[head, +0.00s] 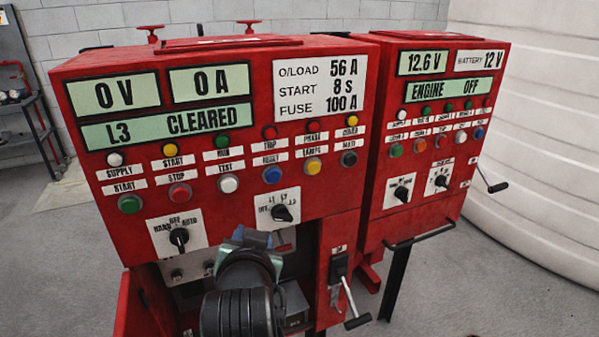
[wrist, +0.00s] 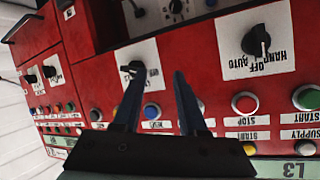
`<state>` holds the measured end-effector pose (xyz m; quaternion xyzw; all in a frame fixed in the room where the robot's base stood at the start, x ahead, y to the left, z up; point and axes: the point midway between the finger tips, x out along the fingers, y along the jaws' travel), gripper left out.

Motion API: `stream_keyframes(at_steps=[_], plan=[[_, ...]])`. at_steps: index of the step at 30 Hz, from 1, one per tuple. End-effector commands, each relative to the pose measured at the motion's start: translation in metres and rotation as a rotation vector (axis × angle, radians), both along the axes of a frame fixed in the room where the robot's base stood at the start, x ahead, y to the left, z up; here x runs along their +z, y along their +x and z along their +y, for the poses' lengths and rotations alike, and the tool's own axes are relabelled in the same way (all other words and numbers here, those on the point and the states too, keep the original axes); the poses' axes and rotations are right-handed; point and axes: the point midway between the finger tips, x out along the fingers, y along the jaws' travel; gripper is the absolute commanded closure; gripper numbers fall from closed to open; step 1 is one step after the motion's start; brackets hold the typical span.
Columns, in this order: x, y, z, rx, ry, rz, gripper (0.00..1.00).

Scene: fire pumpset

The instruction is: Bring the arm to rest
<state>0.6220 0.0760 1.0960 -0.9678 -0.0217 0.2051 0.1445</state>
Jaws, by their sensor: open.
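My gripper (wrist: 158,78) is open and empty in the wrist view, its two dark fingers apart and pointing at the red panel. The left finger overlaps the white plate of a black selector knob (wrist: 133,70); I cannot tell whether it touches. In the head view my arm's dark end stands low in the middle, before the lower part of the red pump control cabinet (head: 335,200). The fingertips cannot be made out there. The selector knob (head: 282,213) shows just above and right of the arm's end. The HAND/OFF/AUTO knob (head: 179,238) is to its left.
The cabinet's lower compartment is open, with a red door (head: 137,303) swung out at the left. A lever handle (head: 352,310) sticks out right of my arm. A second red cabinet (head: 437,140) with a black bar handle (head: 420,236) stands at the right, before a white ribbed tank (head: 530,150).

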Motion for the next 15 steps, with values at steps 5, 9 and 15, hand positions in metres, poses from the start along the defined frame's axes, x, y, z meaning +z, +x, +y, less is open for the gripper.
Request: stream_keyframes(at_steps=[5, 9, 15], plan=[[0.146, -0.011, -0.023, -0.009, -0.048, -0.355, 0.58], [0.247, -0.042, -0.041, -0.035, -0.102, -0.624, 0.58], [0.367, -0.113, -0.063, -0.099, -0.194, -0.974, 0.58]])
